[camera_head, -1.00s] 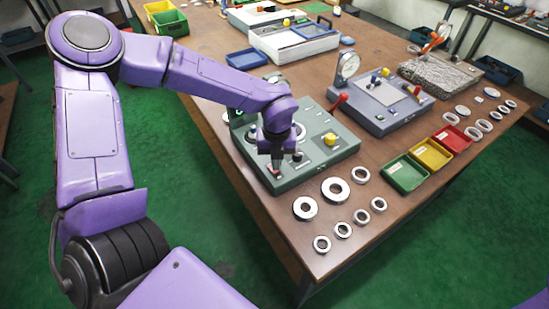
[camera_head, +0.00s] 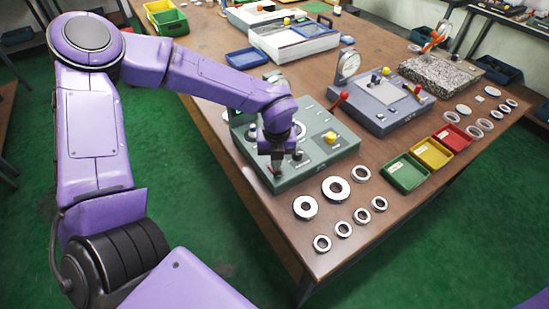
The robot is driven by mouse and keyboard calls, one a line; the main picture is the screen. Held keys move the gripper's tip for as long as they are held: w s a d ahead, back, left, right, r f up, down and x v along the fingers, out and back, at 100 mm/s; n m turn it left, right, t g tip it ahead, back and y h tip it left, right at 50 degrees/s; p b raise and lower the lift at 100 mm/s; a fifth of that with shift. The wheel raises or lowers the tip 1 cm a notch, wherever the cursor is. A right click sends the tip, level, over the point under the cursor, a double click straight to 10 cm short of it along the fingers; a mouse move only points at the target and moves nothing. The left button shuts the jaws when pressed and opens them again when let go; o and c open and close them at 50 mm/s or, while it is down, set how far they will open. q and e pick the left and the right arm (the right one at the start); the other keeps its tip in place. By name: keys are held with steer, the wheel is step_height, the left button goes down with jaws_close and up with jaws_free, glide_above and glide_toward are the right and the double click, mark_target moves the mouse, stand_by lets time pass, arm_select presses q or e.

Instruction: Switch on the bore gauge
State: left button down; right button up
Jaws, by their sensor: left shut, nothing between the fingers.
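A grey-green instrument box (camera_head: 318,155), which I take to be the bore gauge, sits near the table's left edge. It has a yellow knob (camera_head: 330,138) on its top and a dial at its back, partly hidden by my arm. My left gripper (camera_head: 275,170) points down at the box's front left corner, its fingers shut and empty. The fingertips are at or just above a small dark reddish control there. The fingers cover most of it, so I cannot tell whether they touch it or how it is set. My right gripper is out of view.
Several metal rings (camera_head: 336,189) lie in front of the box. Green (camera_head: 405,173), yellow (camera_head: 431,153) and red (camera_head: 453,138) trays stand to the right. A blue-grey gauge box (camera_head: 378,107) with a red-tipped lever stands behind right, beside a granite block (camera_head: 446,75).

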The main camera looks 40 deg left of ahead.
arm_select(q)
steer(key=shift+f+b, duration=0.35)
steer(key=shift+f, duration=0.2)
step_height(320, 180, up, 7)
steer(key=p, duration=0.6)
steer(key=shift+r, duration=0.1)
stand_by(0.4)
